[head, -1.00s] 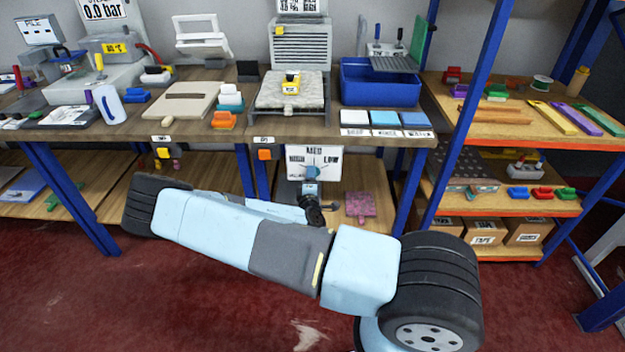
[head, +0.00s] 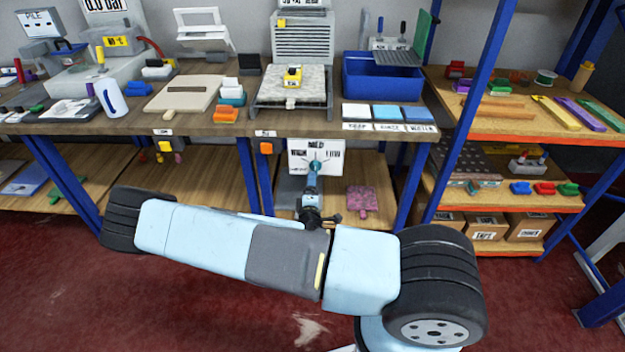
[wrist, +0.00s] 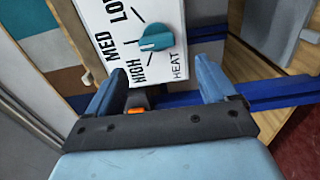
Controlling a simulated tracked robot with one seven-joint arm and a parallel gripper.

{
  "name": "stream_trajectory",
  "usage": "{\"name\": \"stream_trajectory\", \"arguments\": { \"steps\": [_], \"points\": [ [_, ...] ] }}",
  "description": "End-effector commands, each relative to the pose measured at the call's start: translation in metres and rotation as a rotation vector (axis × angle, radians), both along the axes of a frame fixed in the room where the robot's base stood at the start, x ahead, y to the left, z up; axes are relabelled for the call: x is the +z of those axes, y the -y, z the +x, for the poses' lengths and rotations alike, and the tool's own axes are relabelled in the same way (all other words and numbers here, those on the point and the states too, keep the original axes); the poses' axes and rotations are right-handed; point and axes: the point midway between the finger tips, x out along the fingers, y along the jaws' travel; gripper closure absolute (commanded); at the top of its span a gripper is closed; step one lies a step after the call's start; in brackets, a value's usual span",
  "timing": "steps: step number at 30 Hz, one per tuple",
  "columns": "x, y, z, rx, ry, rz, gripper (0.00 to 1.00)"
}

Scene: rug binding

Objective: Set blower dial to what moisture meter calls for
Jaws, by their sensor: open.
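The blower dial is a teal knob (wrist: 157,42) on a white panel (wrist: 112,22) marked LOW, MED, HIGH and HEAT. A pale mark on the knob appears on its side toward HIGH, but I cannot tell the exact setting. My gripper (wrist: 160,68) is open, its blue fingers spread either side of the knob's near side, with the knob just ahead of the tips; contact is not visible. In the head view my gripper (head: 314,170) is in front of the panel (head: 330,158) under the table. A yellow device, likely the moisture meter (head: 292,77), lies on a pale rug sample; its reading is too small to read.
The tabletop edge (head: 215,130) runs above the panel, with blue table legs on both sides. A pink rug piece (head: 362,200) lies on the lower shelf to the right. A blue bin (head: 380,82) stands above on the table. Red floor lies open in front.

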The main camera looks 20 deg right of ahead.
Motion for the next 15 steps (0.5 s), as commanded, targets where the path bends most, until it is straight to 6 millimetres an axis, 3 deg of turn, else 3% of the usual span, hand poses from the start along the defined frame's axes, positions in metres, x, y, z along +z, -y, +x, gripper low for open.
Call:
{"name": "stream_trajectory", "arguments": {
  "steps": [6, 15],
  "points": [
    [0.0, -0.012, -0.036, 0.003, -0.001, -0.001, 0.15],
    [-0.001, -0.018, -0.056, 0.001, -0.001, 0.0, 0.15]
  ]
}}
